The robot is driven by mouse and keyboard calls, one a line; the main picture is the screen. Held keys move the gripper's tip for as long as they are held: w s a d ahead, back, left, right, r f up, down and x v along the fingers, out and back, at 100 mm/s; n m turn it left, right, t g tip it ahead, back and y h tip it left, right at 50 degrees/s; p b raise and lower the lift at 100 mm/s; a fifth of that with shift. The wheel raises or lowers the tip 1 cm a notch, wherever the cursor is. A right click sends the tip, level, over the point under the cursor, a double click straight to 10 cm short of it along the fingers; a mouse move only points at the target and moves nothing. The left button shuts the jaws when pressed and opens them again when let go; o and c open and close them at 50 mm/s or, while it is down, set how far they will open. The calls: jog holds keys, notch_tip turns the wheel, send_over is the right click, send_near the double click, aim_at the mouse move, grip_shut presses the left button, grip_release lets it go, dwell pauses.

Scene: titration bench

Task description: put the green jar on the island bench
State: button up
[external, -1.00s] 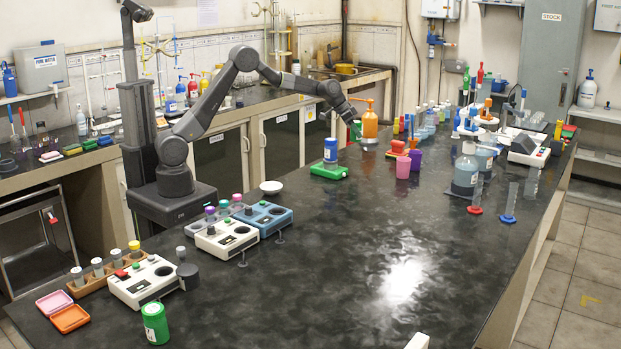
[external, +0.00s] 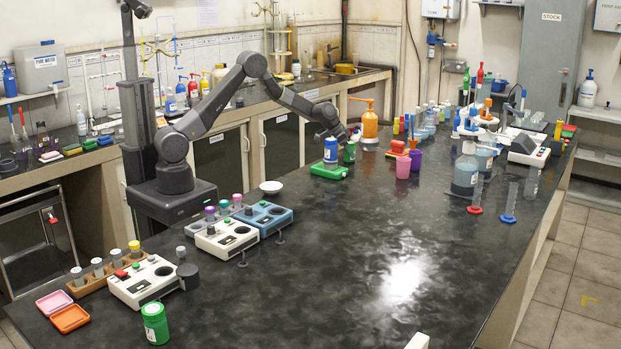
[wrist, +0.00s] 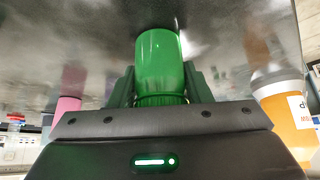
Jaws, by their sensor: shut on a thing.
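A small green jar (external: 349,153) is at the far part of the island bench (external: 330,255), beside a blue bottle with a white label. My gripper (external: 345,140) is shut on this jar. In the wrist view the green jar (wrist: 160,62) stands out between my two fingers (wrist: 160,90), its far end close to the dark bench top. It is at or just above the surface; I cannot tell if it touches. Another green jar with a pale label (external: 155,323) stands at the near left of the bench.
Close to the held jar are the blue bottle (external: 331,150), a green tray (external: 328,171), an orange pump bottle (external: 370,123) and a purple cup (external: 415,160). A pink cup (external: 403,167) stands to the right. The middle of the bench is clear.

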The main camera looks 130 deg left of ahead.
jog(key=shift+f+b, duration=0.1)
jog(key=shift+b, duration=0.2)
jog(key=o, duration=1)
jog(key=shift+r+p, duration=0.3)
jog(key=shift+p, duration=0.05)
jog(key=b+v, duration=0.2)
jog(key=v, duration=1)
